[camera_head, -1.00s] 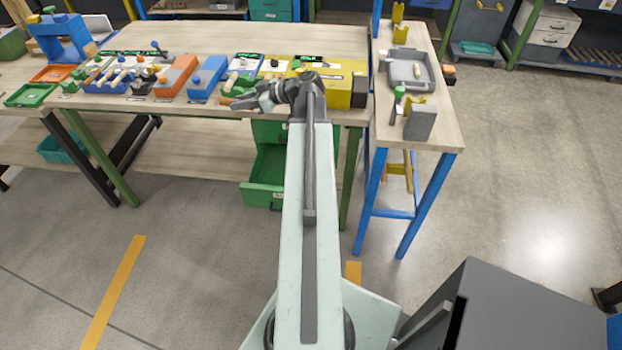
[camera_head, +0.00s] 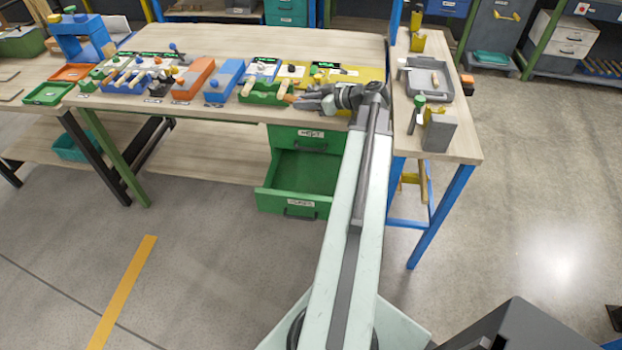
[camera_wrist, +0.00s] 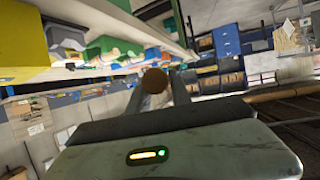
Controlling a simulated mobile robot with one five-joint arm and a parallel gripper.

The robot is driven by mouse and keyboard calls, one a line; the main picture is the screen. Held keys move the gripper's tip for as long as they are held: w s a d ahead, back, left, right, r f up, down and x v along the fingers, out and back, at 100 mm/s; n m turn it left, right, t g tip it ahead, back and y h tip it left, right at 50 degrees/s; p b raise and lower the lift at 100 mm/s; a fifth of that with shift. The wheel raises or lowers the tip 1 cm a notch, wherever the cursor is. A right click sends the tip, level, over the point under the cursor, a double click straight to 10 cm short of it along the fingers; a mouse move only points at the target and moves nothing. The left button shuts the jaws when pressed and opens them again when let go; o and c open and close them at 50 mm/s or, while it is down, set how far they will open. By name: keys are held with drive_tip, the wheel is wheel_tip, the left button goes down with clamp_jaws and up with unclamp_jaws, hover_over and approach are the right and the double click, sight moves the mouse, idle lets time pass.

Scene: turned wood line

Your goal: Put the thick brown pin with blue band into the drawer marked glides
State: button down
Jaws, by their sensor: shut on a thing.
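My gripper (camera_head: 300,101) is shut on a brown pin, held above the front edge of the wooden workbench. The pin's round brown end (camera_wrist: 155,80) shows between the fingers in the wrist view. A small brown tip (camera_head: 289,98) shows at the fingers in the head view. I cannot make out a blue band. The green lower drawer (camera_head: 295,202) under the bench is pulled open and looks empty where I see inside. It has a small label whose text is too small to read surely. A shut green drawer (camera_head: 310,140) with another label is above it.
Several coloured blocks and trays, among them a blue block (camera_head: 224,80) and an orange block (camera_head: 194,78), line the workbench (camera_head: 200,118). A narrow side table (camera_head: 455,140) with a grey tray (camera_head: 443,94) stands right. The floor before the open drawer is clear.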

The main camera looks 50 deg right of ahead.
drive_tip(key=s+d+f+b, duration=0.1)
drive_tip(key=d+f+b, duration=0.1)
drive_tip(key=f+b, duration=0.7)
drive_tip(key=s+d+f+h+b, duration=0.1)
drive_tip(key=d+f+b, duration=0.1)
drive_tip(key=f+b, duration=0.8)
drive_tip(key=shift+s+d+f+m, duration=0.15)
drive_tip(key=shift+s+m, duration=0.15)
drive_tip(key=shift+s, duration=0.1)
drive_tip(key=b, duration=1.9)
hover_over(318, 190)
drive_tip(key=f, duration=1.8)
drive_tip(key=shift+w+d+f, duration=0.1)
drive_tip(key=shift+w+f, duration=0.1)
drive_tip(key=shift+f, duration=0.2)
drive_tip(key=c, duration=1.2)
unclamp_jaws()
drive_tip(key=shift+o, duration=0.2)
drive_tip(key=shift+r, duration=0.2)
drive_tip(key=shift+r+p, duration=0.55)
drive_tip(key=shift+p, duration=0.4)
drive_tip(key=p+v, duration=0.4)
drive_tip(key=v, duration=0.7)
drive_tip(key=shift+s+f, duration=0.15)
drive_tip(key=shift+s, duration=0.35)
